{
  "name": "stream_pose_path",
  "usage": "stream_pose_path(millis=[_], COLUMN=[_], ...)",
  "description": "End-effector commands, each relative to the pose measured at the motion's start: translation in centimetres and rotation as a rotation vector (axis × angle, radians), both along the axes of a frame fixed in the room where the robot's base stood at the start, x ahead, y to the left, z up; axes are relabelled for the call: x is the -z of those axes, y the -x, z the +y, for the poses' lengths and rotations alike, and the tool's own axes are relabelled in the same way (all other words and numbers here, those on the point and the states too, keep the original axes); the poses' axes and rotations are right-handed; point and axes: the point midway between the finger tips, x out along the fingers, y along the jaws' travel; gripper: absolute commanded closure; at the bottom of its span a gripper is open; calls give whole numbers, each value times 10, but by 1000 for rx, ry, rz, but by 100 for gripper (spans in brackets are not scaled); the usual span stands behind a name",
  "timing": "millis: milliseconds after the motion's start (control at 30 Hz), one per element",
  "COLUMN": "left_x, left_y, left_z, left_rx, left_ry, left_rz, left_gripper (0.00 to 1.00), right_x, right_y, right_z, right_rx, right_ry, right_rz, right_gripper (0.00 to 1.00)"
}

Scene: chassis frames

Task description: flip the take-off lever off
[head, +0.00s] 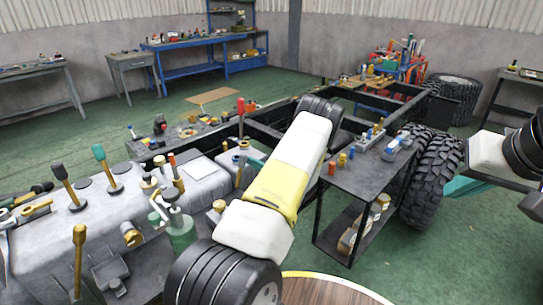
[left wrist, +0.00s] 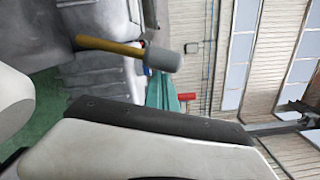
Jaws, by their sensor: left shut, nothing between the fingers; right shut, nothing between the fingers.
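Several levers stand on the grey casing (head: 45,235): a black-knobbed lever (head: 67,186), a teal-knobbed lever (head: 107,165) and a yellow-knobbed lever (head: 79,260). A red-topped lever (head: 240,117) stands farther back. I cannot tell which one is the take-off lever. In the left wrist view, a lever with a yellow shaft and grey knob (left wrist: 165,57) lies just beyond my left gripper (left wrist: 150,125), with no contact visible. The gripper is shut and empty; its tips are hard to make out. My right gripper is not in view.
My own white-and-yellow arm crosses the middle and hides part of the chassis frame (head: 385,102). A dark cart (head: 372,178) with small parts stands to the right, beside a big tyre (head: 433,175). A blue workbench (head: 190,72) stands at the back. The green floor between is mostly clear.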

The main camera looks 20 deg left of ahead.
Motion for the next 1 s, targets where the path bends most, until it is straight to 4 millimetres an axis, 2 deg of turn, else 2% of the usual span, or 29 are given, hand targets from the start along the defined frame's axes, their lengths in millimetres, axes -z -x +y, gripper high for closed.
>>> stream_pose_path(millis=[267, 800, 1000], left_x=[-10, -21, -20], left_y=[12, 60, 71], left_z=[5, 25, 29], left_rx=[-2, -3, -1], left_ry=[55, 215, 228], left_rz=[-137, -522, -552], left_gripper=[100, 100, 100], right_x=[0, 0, 0], right_y=[0, 0, 0], right_z=[0, 0, 0], right_rx=[0, 0, 0], right_ry=[0, 0, 0], right_rz=[0, 0, 0], right_gripper=[100, 100, 100])
